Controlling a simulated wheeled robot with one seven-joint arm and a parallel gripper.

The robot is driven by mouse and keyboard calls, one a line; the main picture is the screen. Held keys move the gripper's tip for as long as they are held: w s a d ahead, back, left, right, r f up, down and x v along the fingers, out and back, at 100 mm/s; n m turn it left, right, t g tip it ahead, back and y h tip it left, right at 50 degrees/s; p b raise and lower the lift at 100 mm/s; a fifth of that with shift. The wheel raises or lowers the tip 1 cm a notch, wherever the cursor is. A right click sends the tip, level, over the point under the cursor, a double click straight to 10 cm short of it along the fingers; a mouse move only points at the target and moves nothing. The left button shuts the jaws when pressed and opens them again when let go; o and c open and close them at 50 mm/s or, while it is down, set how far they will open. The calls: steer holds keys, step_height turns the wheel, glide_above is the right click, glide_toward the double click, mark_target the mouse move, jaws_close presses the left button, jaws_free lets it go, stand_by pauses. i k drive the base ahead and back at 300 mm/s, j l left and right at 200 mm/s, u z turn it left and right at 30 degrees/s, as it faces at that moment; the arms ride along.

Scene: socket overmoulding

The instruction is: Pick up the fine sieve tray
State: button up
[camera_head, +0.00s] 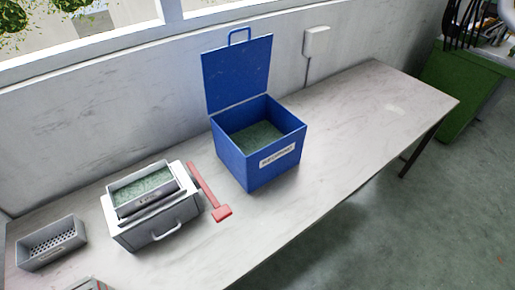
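Two sieve-like trays show in the head view, and I cannot tell for sure which is the fine one. A grey rectangular tray (147,204) with a small unreadable front label sits on top of a white box (157,232) and holds green granules (142,188). A second grey tray (50,256) with a perforated floor of round holes lies on the table at the far left, empty. My gripper is not in view.
A blue bin (243,164) with its lid (237,76) raised holds green granules and stands right of the white box. A red tool (209,192) lies between them. A partly cut-off grey object (88,285) is at the bottom edge. The table's right half (365,110) is clear.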

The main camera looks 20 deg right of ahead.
mark_target(130, 195)
steer(key=i+j+u, duration=0.15)
steer(key=i+u, duration=0.25)
steer(key=i+j+u, duration=0.1)
steer(key=u, duration=0.25)
steer(key=i+u, duration=0.4)
